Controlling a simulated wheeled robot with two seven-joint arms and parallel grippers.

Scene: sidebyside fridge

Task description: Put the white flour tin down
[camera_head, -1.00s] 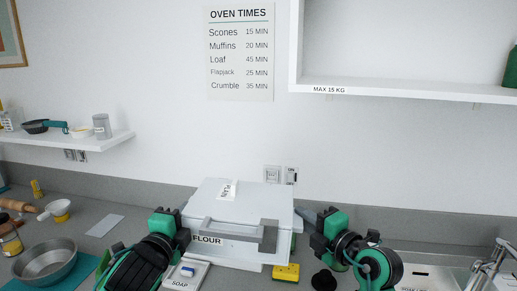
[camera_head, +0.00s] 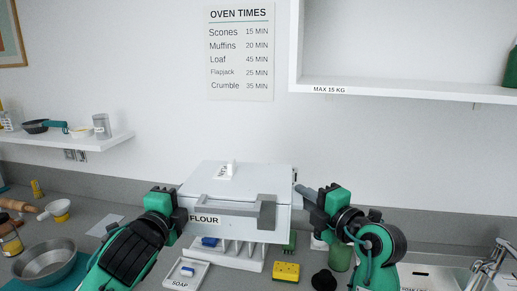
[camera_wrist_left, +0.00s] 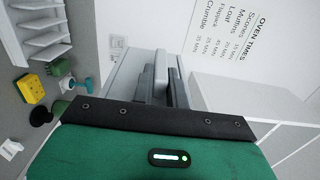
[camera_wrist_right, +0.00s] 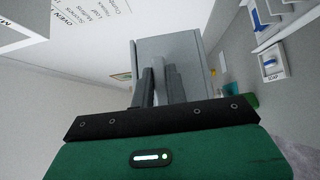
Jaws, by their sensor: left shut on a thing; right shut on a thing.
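The white flour tin (camera_head: 238,180) is a wide, lidded box with a FLOUR label on its front and a small tag on its lid. It is held level above the counter, over a white slatted rack (camera_head: 236,256). My left gripper (camera_head: 183,216) is shut on the tin's left side. My right gripper (camera_head: 305,197) is shut on its right side. The tin also fills the middle of the left wrist view (camera_wrist_left: 124,75) and the right wrist view (camera_wrist_right: 185,48), with the fingers against a side grip.
A soap dish (camera_head: 178,282), a yellow sponge (camera_head: 286,271) and a black round item (camera_head: 323,281) lie in front. A steel bowl (camera_head: 45,264) stands at left, a tap (camera_head: 490,265) at right. A wall shelf (camera_head: 400,93) marked MAX 15 KG hangs at upper right.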

